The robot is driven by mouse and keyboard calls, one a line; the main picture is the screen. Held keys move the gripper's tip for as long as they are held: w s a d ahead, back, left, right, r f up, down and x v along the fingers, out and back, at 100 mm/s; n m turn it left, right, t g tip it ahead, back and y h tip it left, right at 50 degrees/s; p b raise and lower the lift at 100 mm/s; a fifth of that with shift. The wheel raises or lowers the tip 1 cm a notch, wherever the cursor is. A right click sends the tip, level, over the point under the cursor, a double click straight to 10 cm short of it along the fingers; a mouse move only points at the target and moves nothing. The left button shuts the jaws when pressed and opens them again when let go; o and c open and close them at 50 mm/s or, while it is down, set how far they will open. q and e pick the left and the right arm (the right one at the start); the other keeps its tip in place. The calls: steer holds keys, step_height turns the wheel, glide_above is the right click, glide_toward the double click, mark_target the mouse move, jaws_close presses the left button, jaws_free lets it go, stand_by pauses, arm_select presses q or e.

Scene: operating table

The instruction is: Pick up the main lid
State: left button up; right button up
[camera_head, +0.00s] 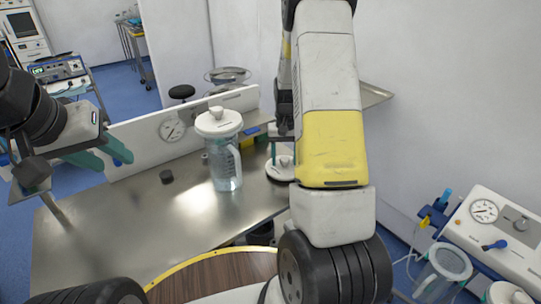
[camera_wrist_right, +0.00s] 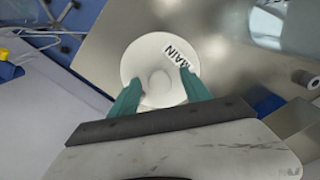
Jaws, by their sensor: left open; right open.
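The main lid (camera_wrist_right: 148,58) is a white round disc with a raised centre knob and a label reading MAIN. It lies on the steel table (camera_head: 125,215); the head view shows it as a white lid (camera_head: 277,172) partly hidden by my right arm. My right gripper (camera_wrist_right: 160,82) is open over the lid, with its teal fingers on either side of the knob; I cannot tell whether they touch it. My left gripper (camera_head: 115,160) is open and empty at the table's left side, away from the lid.
A clear jar (camera_head: 226,165) with liquid and a white lid (camera_head: 218,122) on top stands left of the main lid. A small dark cap (camera_head: 166,177) lies further left. A white panel with a gauge (camera_head: 172,130) runs along the back edge. The table's front left is clear.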

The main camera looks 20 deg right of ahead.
jaws_close()
steer(key=shift+r, duration=0.15)
